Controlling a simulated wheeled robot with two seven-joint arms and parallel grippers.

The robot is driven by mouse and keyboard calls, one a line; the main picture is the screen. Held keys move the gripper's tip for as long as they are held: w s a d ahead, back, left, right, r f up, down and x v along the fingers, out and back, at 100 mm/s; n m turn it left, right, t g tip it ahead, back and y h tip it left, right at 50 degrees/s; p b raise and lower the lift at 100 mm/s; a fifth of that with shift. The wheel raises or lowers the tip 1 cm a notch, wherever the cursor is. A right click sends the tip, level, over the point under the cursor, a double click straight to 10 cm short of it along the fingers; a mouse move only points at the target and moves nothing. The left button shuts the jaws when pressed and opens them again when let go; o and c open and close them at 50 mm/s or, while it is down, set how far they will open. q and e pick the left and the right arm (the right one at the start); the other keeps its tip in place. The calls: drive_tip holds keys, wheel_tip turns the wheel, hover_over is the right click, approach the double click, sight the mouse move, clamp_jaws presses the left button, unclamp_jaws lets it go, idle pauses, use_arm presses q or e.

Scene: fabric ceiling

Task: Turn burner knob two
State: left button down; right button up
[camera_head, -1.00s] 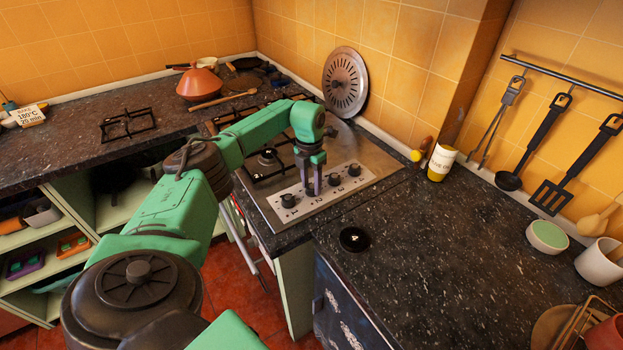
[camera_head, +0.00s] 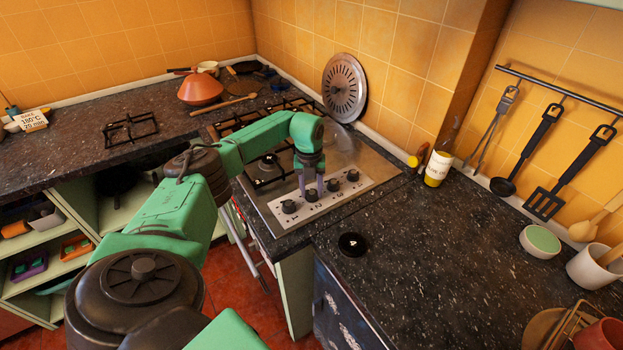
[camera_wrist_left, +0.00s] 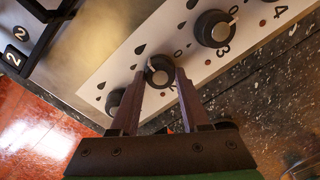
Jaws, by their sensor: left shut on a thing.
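The control panel (camera_head: 312,206) at the front of the steel stove has a row of dark knobs. Burner knob two (camera_head: 311,195) is the second from the left. My left gripper (camera_head: 311,189) comes down over it. In the left wrist view the gripper (camera_wrist_left: 160,74) has one finger on each side of knob two (camera_wrist_left: 159,64), shut on it. Knob one (camera_wrist_left: 114,101) is beside the left finger, and knob three (camera_wrist_left: 214,28) is apart, up to the right. The number of knob two is hidden in the wrist view. My right gripper is not in view.
A round metal lid (camera_head: 345,88) leans on the wall behind. Pan supports (camera_head: 250,145) lie behind the panel. A white and yellow cup (camera_head: 438,168) stands by the wall.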

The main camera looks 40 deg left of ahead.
sight(309, 192)
use_arm(q)
drive_tip(key=shift+w+r, duration=0.2)
drive_tip(key=shift+r, duration=0.05)
drive_tip(key=shift+c, duration=1.9)
unclamp_jaws()
drive_tip(key=shift+s+f, duration=0.1)
drive_tip(key=shift+s, duration=0.05)
wheel_tip(309, 192, up, 15)
drive_tip(key=b, duration=0.3)
drive_tip(key=shift+s+a+f, duration=0.2)
drive_tip(key=shift+s+a, duration=0.05)
drive_tip(key=shift+f, duration=0.1)
